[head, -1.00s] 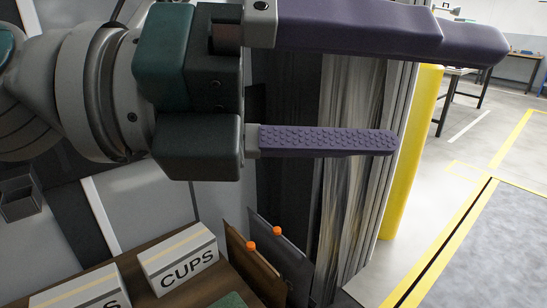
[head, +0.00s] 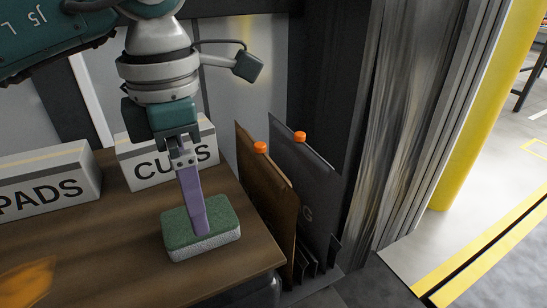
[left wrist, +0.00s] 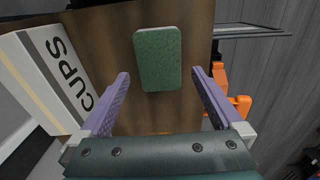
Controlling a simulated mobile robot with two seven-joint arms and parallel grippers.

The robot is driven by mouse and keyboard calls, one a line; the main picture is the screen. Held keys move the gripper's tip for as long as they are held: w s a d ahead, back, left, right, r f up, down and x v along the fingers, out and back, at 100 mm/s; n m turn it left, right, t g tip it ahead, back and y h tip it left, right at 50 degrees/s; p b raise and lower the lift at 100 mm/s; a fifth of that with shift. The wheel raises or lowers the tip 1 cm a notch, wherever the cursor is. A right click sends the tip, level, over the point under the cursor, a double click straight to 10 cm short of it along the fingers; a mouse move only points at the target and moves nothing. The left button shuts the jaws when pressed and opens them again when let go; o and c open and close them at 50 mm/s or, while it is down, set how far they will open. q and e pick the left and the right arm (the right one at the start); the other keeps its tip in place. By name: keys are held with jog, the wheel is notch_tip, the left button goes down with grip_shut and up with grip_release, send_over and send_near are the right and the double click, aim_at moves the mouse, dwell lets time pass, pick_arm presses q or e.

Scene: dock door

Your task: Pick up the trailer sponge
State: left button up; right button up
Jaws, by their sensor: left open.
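The sponge (head: 201,233) lies flat on the brown table, with a green top and a pale speckled lower layer. It also shows in the left wrist view (left wrist: 158,58), beyond the fingertips and between their lines. My left gripper (head: 197,228) points down over the sponge in the head view, with one purple finger in front of it. In the left wrist view its two purple fingers (left wrist: 159,75) are spread wide, with nothing between them. Whether a finger touches the sponge I cannot tell. My right gripper is out of view.
A white CUPS box (head: 150,172) stands behind the gripper, and a PADS box (head: 45,188) stands left of it. Brown and grey folders with orange knobs (head: 260,148) stand upright at the table's right edge.

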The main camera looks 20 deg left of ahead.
aim_at(181, 243)
pick_arm(q)
notch_tip(181, 243, down, 6)
jog(key=shift+a+r+b, duration=0.1)
jog(key=shift+r+b, duration=0.15)
jog(key=shift+b, duration=0.4)
jog(key=shift+c, duration=0.2)
jog(key=c, duration=1.1)
